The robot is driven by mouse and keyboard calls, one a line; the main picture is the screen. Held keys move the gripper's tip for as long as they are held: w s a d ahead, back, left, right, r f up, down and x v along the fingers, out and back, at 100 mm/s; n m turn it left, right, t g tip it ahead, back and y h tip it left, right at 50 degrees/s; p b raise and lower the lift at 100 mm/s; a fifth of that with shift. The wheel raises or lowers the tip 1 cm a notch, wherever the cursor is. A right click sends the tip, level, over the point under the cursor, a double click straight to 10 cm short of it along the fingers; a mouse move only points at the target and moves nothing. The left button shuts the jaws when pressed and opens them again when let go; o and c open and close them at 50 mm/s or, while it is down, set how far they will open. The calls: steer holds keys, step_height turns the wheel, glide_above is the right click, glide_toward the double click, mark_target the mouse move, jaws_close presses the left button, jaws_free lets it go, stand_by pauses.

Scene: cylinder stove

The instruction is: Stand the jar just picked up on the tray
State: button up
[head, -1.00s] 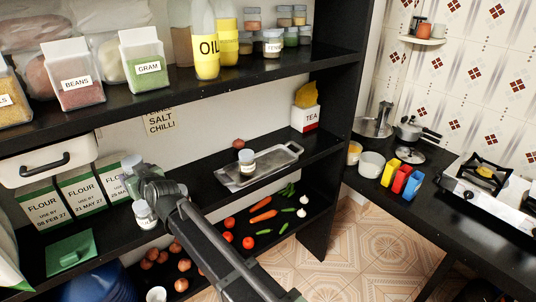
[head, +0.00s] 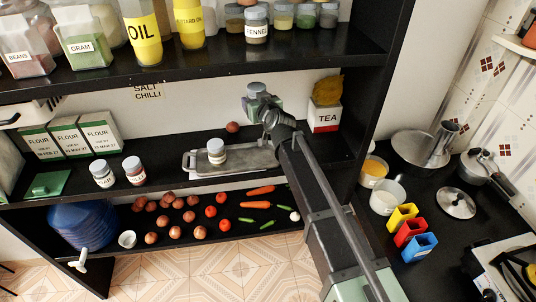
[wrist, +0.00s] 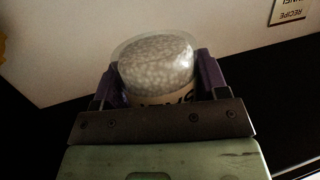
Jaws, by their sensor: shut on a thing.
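The metal tray (head: 246,160) lies on the middle shelf. A labelled jar (head: 216,152) with a grey lid stands on the tray's left half. The tray's right half looks bare, partly hidden by my arm.
Two jars, a white-labelled one (head: 103,173) and a reddish one (head: 134,171), stand left of the tray. An onion (head: 232,127) lies behind the tray. The TEA box (head: 324,116) stands to the right. The upper shelf (head: 200,67) with bottles and jars is close above.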

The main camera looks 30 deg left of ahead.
mark_target(257, 157)
steer(key=shift+s+a, duration=0.1)
steer(key=shift+s, duration=0.05)
step_height(257, 157, down, 21)
steer(key=b, duration=2)
steer(key=shift+s+a+r+b, duration=0.15)
steer(key=shift+r+b, duration=0.05)
steer(key=shift+b, duration=0.1)
steer(key=shift+r+p, duration=0.3)
steer(key=shift+f, duration=0.25)
steer(key=o, duration=1)
steer(key=shift+r, duration=0.1)
